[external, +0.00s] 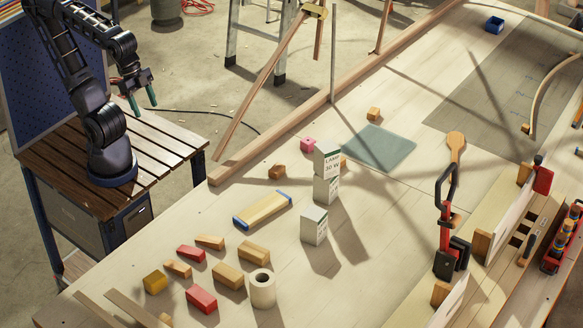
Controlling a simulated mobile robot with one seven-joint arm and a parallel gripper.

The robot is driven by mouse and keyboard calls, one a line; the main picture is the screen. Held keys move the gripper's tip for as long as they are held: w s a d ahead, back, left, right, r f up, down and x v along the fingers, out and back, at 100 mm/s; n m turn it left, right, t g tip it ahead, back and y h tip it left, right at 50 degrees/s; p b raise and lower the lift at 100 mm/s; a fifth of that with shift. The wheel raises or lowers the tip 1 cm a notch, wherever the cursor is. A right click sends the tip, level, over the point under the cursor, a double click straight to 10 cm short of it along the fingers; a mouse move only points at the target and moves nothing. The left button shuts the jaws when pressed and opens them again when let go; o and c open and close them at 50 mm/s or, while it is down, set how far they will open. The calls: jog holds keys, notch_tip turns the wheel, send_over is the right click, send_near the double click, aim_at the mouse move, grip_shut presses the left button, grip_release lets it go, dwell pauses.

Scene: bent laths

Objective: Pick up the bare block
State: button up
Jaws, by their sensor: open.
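My gripper (143,101) is open and empty, its green fingertips pointing down near the slatted side table, well left of the blocks. Several bare-looking wooden blocks lie on the workbench; I cannot tell which one the task means. At the front left are a plain oblong block (227,275), another oblong block (254,252) and smaller plain pieces (210,242). Small wooden cubes lie farther back, one (277,172) near the bench edge and one (374,114) beyond it. Another (343,163) is partly hidden behind a white box.
Red blocks (201,299), a yellow block (155,282) and a pale roll (262,288) stand among the wooden ones. White boxes (327,162) are stacked mid-bench, with another box (314,225) in front. A long wooden rail (300,124) edges the bench. A clamp (446,220) stands right.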

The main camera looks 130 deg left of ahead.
jog(key=w+a+n+g, duration=0.2)
jog(key=w+a+n, duration=0.25)
jog(key=w, duration=0.55)
jog(key=n+g+h, duration=0.2)
jog(key=n+h, duration=0.3)
jog(key=n, duration=0.9)
send_over(277, 168)
jog(key=a, duration=0.3)
jog(key=f, duration=1.6)
jog(key=s+f, duration=0.1)
jog(key=f, duration=0.8)
jog(key=shift+f, duration=0.1)
jog(key=shift+w+x, duration=0.15)
jog(key=shift+x, duration=1.3)
jog(key=shift+w+x, duration=0.1)
jog(key=shift+x, duration=1.35)
jog(key=shift+a, duration=0.1)
jog(key=c, duration=1.1)
jog(key=shift+o, duration=0.2)
